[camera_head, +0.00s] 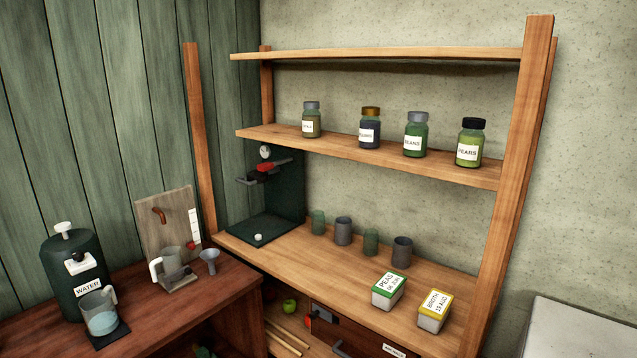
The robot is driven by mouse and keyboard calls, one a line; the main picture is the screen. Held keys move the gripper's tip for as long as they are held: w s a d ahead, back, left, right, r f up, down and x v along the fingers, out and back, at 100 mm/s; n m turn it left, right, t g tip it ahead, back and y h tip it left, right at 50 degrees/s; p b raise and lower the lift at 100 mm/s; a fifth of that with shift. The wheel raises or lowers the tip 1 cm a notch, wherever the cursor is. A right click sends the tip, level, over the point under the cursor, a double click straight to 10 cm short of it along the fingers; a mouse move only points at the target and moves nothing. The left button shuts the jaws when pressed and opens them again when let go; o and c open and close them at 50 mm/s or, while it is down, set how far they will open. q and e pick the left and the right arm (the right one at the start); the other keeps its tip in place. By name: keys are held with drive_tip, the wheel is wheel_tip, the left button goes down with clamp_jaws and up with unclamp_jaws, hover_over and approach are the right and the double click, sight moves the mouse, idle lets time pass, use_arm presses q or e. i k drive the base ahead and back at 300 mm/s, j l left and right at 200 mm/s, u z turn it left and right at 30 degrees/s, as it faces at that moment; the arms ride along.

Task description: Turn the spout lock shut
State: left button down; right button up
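A dark green water dispenser (58,285) labelled WATER stands on the left end of the brown table. It has a white knob (63,228) on top and a white fitting (79,263) with a dark detail on its front, above the label. A clear jug (101,318) with water in it stands in front of the dispenser on a dark mat. I cannot tell which part is the spout lock, or whether it is open or shut. Neither of my grippers shows in the head view.
A wooden board with a red-brown hook (159,215), a white-handled jug (170,263) and a grey funnel (209,260) stand right of the dispenser. A shelf unit (330,258) holds jars, cups, two boxes (388,291) and a dark green stand (286,195). A pale surface (580,330) is lower right.

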sight(78, 256)
drive_tip(key=u, duration=1.3)
